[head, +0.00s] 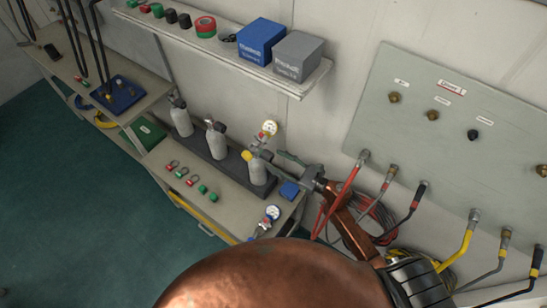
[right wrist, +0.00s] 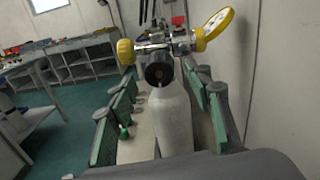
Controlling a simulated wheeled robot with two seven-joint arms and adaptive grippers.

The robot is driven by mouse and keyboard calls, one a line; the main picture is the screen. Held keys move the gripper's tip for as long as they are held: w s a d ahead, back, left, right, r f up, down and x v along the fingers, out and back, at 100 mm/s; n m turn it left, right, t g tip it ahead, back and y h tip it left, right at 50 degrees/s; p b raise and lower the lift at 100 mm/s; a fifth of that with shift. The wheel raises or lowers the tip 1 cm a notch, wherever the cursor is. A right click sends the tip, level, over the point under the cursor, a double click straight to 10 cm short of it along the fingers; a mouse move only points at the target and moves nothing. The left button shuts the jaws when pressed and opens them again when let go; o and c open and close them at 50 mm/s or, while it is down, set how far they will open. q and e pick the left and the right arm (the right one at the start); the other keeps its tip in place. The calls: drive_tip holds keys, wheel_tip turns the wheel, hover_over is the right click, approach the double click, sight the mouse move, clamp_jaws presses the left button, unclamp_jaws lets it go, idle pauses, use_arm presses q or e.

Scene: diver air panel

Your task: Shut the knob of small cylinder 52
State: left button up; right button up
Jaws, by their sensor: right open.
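Three small pale cylinders stand in a dark rack on the bench: a left one (head: 181,118), a middle one (head: 216,142) and a right one (head: 257,172). No number is readable, so I cannot tell which is 52. The right one carries a yellow knob (head: 247,156) and a gauge (head: 270,127). In the right wrist view its body (right wrist: 172,122), yellow knob (right wrist: 125,52) and yellow-rimmed gauge (right wrist: 215,24) are straight ahead. My right gripper (head: 284,163) is open beside this cylinder's top. Its green-padded fingers (right wrist: 160,85) appear either side of the cylinder, holding nothing. My left gripper is out of view.
A shelf (head: 215,47) with a blue box (head: 261,40) and a grey box (head: 298,56) overhangs the bench. A wall panel (head: 455,130) with hoses is at right.

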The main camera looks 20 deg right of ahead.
drive_tip(key=shift+w+a, duration=0.4)
drive_tip(key=shift+w, duration=0.1)
drive_tip(key=shift+w+a, duration=0.3)
drive_tip(key=c, duration=1.1)
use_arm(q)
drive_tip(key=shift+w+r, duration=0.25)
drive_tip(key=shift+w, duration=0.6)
use_arm(e)
drive_tip(key=shift+c, duration=0.2)
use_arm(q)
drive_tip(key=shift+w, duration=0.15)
use_arm(e)
drive_tip(key=shift+m, duration=0.3)
